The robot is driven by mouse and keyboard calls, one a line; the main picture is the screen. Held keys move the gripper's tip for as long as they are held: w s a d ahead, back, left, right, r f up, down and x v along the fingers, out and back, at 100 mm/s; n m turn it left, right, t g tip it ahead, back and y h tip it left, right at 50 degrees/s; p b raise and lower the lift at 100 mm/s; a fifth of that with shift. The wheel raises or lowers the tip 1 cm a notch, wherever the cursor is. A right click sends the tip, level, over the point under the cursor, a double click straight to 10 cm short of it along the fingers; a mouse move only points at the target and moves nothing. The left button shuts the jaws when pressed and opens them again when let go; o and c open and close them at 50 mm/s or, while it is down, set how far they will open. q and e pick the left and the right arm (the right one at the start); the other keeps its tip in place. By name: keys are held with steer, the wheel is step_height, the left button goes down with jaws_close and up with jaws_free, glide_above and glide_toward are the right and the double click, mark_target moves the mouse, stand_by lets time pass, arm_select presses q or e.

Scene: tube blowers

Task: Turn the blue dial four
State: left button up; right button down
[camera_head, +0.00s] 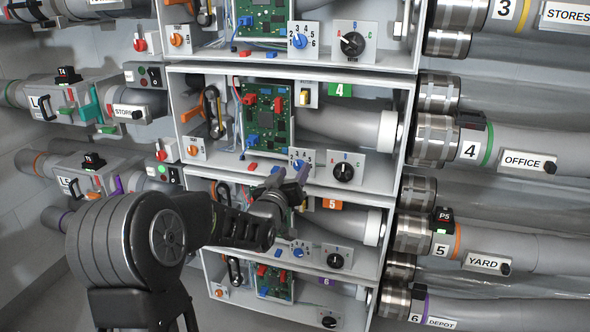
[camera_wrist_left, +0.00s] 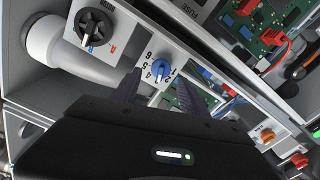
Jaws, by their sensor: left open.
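Blue dial four (camera_head: 297,164) is a small blue knob on a white numbered plate, at the lower front of the box with the green 4 tag (camera_head: 340,90). It also shows in the left wrist view (camera_wrist_left: 161,69), where its plate appears upside down. My left gripper (camera_head: 289,176) is open and empty. Its two dark fingers point at the plate, and in the left wrist view the dial shows between and just beyond the fingertips (camera_wrist_left: 157,80). I cannot tell whether they touch it. The fingers partly hide the plate. My right gripper is not in view.
A black lettered dial (camera_head: 344,172) sits right of the blue dial. Green circuit board (camera_head: 265,117) and red and blue blocks are above left. Similar boxes lie above and below; the lower blue dial (camera_head: 298,252) is near my arm. Grey pipes (camera_head: 505,150) run along the right.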

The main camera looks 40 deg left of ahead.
mark_target(299, 166)
arm_select(q)
steer(key=shift+x, duration=1.1)
jaws_close()
